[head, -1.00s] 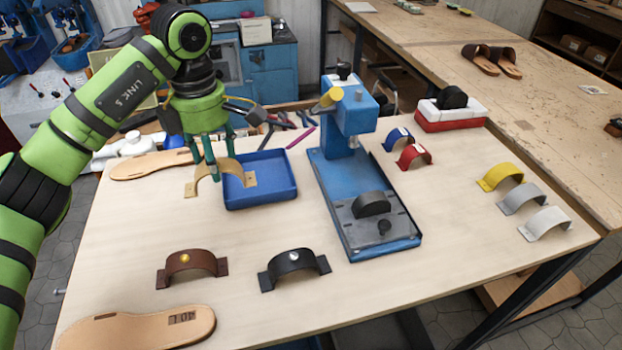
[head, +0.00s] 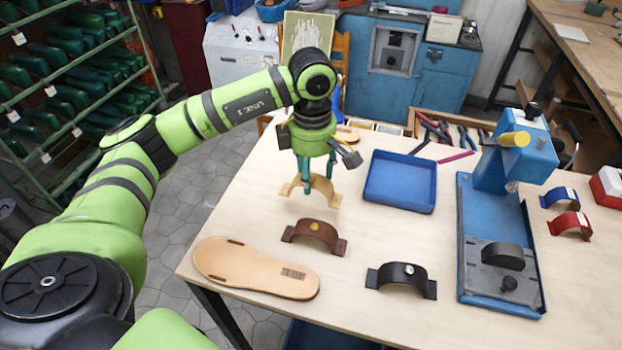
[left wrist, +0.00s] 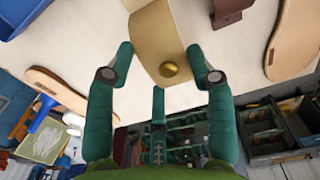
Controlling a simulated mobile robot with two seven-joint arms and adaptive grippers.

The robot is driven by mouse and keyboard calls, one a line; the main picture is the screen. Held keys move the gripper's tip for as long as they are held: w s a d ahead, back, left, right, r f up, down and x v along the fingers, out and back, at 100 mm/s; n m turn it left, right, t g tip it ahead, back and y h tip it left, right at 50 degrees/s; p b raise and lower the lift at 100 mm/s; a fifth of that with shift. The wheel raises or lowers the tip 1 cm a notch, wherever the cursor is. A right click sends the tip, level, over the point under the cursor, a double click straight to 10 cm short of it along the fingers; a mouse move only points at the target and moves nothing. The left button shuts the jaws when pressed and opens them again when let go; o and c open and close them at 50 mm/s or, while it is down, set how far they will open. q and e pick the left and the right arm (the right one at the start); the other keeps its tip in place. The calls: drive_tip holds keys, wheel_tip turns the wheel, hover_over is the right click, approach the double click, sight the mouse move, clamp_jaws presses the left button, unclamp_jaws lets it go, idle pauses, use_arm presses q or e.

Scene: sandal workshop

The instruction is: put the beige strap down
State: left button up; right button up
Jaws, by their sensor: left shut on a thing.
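The beige strap (head: 322,186), an arched band with flat ends, is at the left part of the workbench (head: 235,222) in the head view. My left gripper (head: 316,176) points down from above and is shut on it. In the left wrist view the beige strap (left wrist: 157,42) shows a brass stud, and the fingers of my left gripper (left wrist: 163,65) are around its near end. I cannot tell whether the strap touches the bench top or hangs just above it. My right gripper is not in view.
A brown strap (head: 314,232) lies just in front, with a tan sole (head: 255,268) front left and a black strap (head: 401,275) front right. An empty blue tray (head: 400,180) is to the right, then a blue press (head: 470,225). Bare bench lies between strap and tray.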

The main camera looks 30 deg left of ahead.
use_arm(q)
drive_tip(key=shift+s+a+f, duration=0.1)
drive_tip(key=shift+s+f, duration=0.05)
drive_tip(key=shift+f, duration=0.05)
wheel_tip(320, 180, down, 3)
drive_tip(key=shift+f+p, duration=0.15)
drive_tip(key=shift+p, duration=0.75)
drive_tip(key=shift+f, duration=0.35)
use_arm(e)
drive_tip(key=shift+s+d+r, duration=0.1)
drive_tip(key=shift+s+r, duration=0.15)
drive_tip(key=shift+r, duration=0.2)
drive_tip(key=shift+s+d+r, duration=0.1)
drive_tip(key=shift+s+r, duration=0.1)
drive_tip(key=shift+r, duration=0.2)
use_arm(q)
drive_tip(key=shift+f, duration=0.15)
drive_tip(key=o, duration=1)
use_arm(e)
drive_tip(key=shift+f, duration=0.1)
